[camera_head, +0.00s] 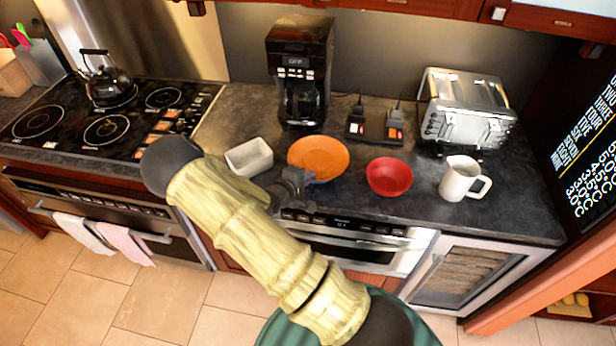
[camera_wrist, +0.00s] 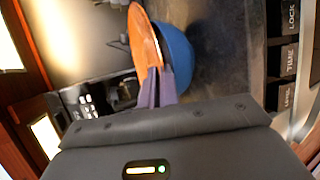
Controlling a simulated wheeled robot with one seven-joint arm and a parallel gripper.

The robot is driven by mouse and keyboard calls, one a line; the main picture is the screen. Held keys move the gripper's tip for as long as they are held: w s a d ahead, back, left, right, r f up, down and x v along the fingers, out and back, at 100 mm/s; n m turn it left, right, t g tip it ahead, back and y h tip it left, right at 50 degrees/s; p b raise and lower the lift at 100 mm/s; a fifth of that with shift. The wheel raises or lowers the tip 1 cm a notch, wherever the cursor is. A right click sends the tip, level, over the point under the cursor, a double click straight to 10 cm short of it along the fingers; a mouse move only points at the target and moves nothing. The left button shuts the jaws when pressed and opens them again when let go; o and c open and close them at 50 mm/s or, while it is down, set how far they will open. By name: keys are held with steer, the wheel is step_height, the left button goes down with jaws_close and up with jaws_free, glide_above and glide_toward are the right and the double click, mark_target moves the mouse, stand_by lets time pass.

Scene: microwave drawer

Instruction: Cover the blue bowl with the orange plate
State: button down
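In the wrist view the plate (camera_wrist: 143,42) shows nearly edge-on, directly over the blue bowl (camera_wrist: 178,60). In the head view the plate hides nearly all of the blue bowl. My gripper (camera_wrist: 157,86) has its purple fingers close together at the plate's near rim, with the rim between them. I cannot tell whether the plate touches the bowl all round. My gripper (camera_head: 304,180) is at the plate's front left edge in the head view.
A red bowl (camera_head: 389,176) stands right of the plate, and a white pitcher (camera_head: 461,179) further right. A white rectangular dish (camera_head: 249,157) is to the left. A coffee maker (camera_head: 301,70) and toaster (camera_head: 467,108) stand behind. The counter's front edge is close to my gripper.

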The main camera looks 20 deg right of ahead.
steer(key=shift+f, duration=0.35)
stand_by(0.6)
steer(key=c, duration=1.6)
jaws_free()
steer(key=shift+o, duration=0.2)
steer(key=shift+a, duration=0.1)
steer(key=shift+s+a+b, duration=0.1)
steer(key=shift+a+b, duration=0.2)
steer(key=shift+b, duration=0.05)
steer(key=b+v, duration=0.1)
steer(key=v, duration=1.5)
steer(key=shift+s+a+r+b, duration=0.2)
steer(key=shift+r+b, duration=0.1)
steer(key=shift+r, duration=0.1)
steer(key=shift+w, duration=0.1)
